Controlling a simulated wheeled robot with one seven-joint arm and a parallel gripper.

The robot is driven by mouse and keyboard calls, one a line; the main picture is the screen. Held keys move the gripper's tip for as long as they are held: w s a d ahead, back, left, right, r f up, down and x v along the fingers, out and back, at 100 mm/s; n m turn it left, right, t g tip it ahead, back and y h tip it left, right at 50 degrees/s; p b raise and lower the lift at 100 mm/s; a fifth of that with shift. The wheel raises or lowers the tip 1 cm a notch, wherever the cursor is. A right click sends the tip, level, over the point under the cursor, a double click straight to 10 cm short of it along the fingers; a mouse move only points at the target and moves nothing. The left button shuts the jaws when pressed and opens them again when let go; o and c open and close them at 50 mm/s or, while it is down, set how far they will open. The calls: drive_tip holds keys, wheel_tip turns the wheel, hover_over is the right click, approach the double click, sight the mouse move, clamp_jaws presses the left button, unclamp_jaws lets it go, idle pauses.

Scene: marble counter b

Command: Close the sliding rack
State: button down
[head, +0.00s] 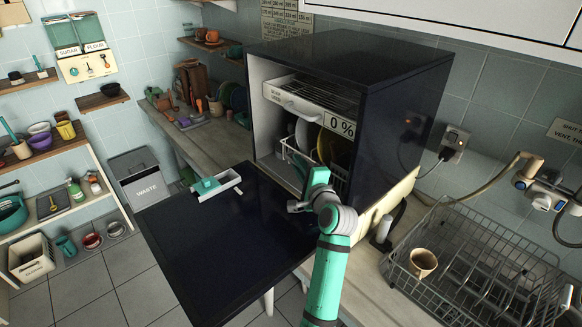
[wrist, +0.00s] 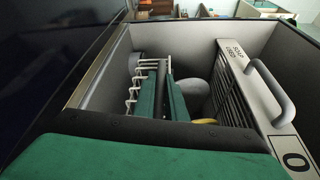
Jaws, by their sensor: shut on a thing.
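The dishwasher (head: 400,110) is dark, with its door (head: 225,245) folded down flat. Its white wire sliding rack (head: 287,152) is low in the opening, holding upright plates (head: 303,134). The rack's wires also show in the wrist view (wrist: 135,92), beside my green fingers. My gripper (wrist: 164,75) is shut on the rack's front wire edge. In the head view my own wrist hides the fingertips and the held part. The rack's front appears close to the opening; how deep it sits I cannot tell.
A small tray with a green piece (head: 217,185) lies on the door. A dish drainer (head: 470,265) with a cup (head: 423,262) stands at right.

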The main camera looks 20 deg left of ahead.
drive_tip(key=shift+w+d, duration=0.25)
drive_tip(key=shift+d, duration=0.1)
drive_tip(key=c, duration=1.8)
unclamp_jaws()
drive_tip(key=shift+r, duration=0.1)
drive_tip(key=shift+a, duration=0.1)
drive_tip(key=shift+s, duration=0.2)
drive_tip(key=v, duration=1)
drive_tip(key=shift+s, duration=0.15)
drive_tip(key=shift+d, duration=0.2)
